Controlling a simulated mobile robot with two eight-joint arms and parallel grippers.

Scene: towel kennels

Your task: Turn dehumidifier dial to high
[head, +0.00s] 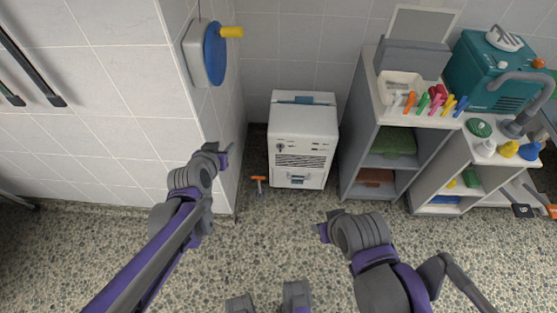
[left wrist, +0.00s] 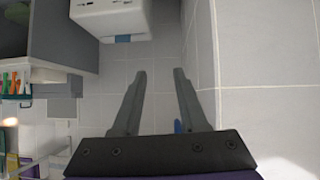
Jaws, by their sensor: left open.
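The white dehumidifier (head: 303,155) stands on the floor against the back wall. A small dark dial (head: 280,146) sits at the left of its upper front panel; its setting is too small to read. Part of the dehumidifier (left wrist: 112,20) shows at the top of the left wrist view, without a clear sight of the dial. My left gripper (head: 224,154) is left of the dehumidifier and apart from it. In the left wrist view my left gripper (left wrist: 160,75) is open, with nothing between its fingertips. My right arm is at lower right; its jaw state is unclear.
A grey shelf unit (head: 348,172) stands close right of the dehumidifier, with several coloured clips on top. A teal machine (head: 483,75) is further right. A tiled wall corner is at left, bearing a blue disc (head: 214,54). An orange-handled tool (head: 259,180) lies on the floor.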

